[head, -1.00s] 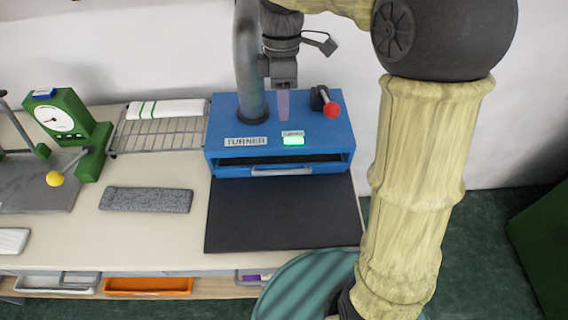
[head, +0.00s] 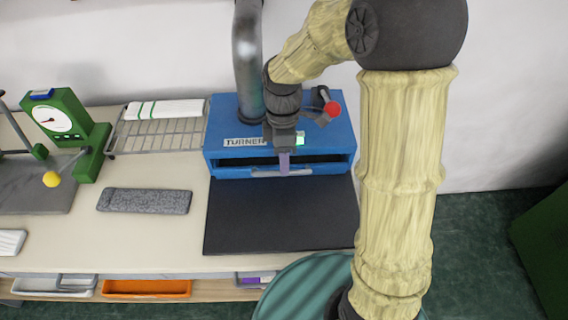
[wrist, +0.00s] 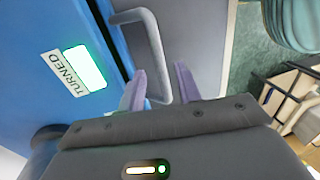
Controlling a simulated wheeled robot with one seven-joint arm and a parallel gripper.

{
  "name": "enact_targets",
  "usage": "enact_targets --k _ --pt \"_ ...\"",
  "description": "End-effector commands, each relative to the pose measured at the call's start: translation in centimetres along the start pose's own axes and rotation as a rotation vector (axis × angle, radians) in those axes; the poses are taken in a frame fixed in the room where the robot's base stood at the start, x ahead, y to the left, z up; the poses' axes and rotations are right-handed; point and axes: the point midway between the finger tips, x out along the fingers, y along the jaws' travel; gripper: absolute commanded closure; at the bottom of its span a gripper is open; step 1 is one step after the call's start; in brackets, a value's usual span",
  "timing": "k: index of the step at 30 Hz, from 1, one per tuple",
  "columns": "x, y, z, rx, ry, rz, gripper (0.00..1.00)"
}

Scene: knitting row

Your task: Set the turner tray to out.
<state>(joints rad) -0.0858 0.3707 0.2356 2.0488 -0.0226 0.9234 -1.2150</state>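The blue turner (head: 225,125) stands at the back of the table, with a dark slot in its front. Its tray (head: 232,172) sits in at the front, with a pale bar handle (head: 262,174). My gripper (head: 284,171) points down in front of the slot, at the handle. In the wrist view my gripper (wrist: 160,72) is open, and the handle (wrist: 156,50) runs between its two purple fingers. I cannot tell whether either finger touches the bar. A lit green light (wrist: 84,67) beside a "TURNED" label shows on the turner.
A red-knobbed lever (head: 332,109) and a grey pipe (head: 249,60) rise from the turner. A black mat (head: 280,220) lies clear in front. A wire rack (head: 160,135), a grey pad (head: 145,200) and a green dial device (head: 75,130) stand to the left.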

Motion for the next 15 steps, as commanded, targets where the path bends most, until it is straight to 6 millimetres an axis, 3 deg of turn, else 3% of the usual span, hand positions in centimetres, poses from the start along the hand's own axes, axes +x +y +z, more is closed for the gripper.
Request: enact_targets --k 6,14,15 --pt "2.1 0.0 0.0 -0.001 -0.001 -0.001 0.66" --pt "2.2 0.0 0.0 0.000 0.000 0.000 0.66" --pt "2.2 0.0 0.0 0.000 0.000 0.000 0.70"
